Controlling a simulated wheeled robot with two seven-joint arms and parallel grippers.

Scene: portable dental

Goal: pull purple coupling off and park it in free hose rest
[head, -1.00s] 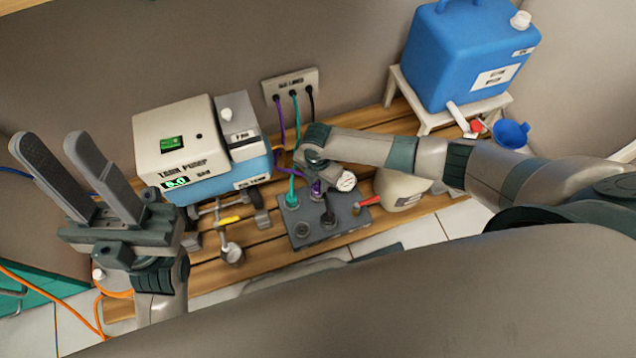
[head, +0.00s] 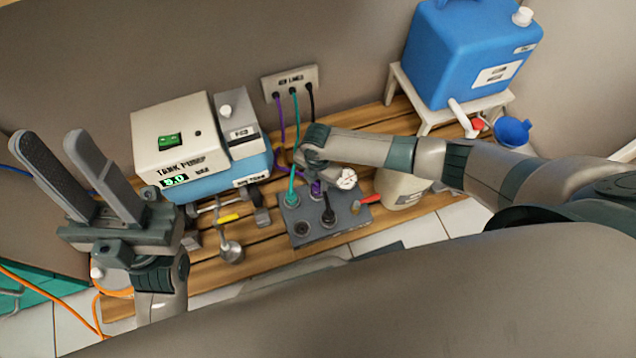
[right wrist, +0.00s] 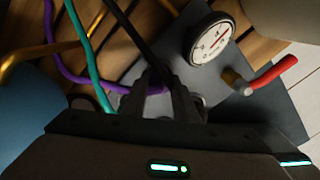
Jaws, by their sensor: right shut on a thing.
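The purple coupling (head: 316,188) shows just below my right gripper (head: 313,171), at the grey block (head: 322,238). The right gripper is shut on it. In the right wrist view the purple hose (right wrist: 75,84) runs to the closed fingers (right wrist: 170,98), which hide the coupling's end, so I cannot tell whether it is still seated. I cannot tell which spot is the hose rest. My left gripper (head: 47,140) is open and empty.
A gauge (head: 346,179) and red-handled valve (head: 370,199) flank the block's right side. The pump box (head: 170,140) stands left, and the wall plate (head: 290,82) with hoses behind. A blue tank (head: 470,55) is back right. Crossing hoses crowd the right gripper.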

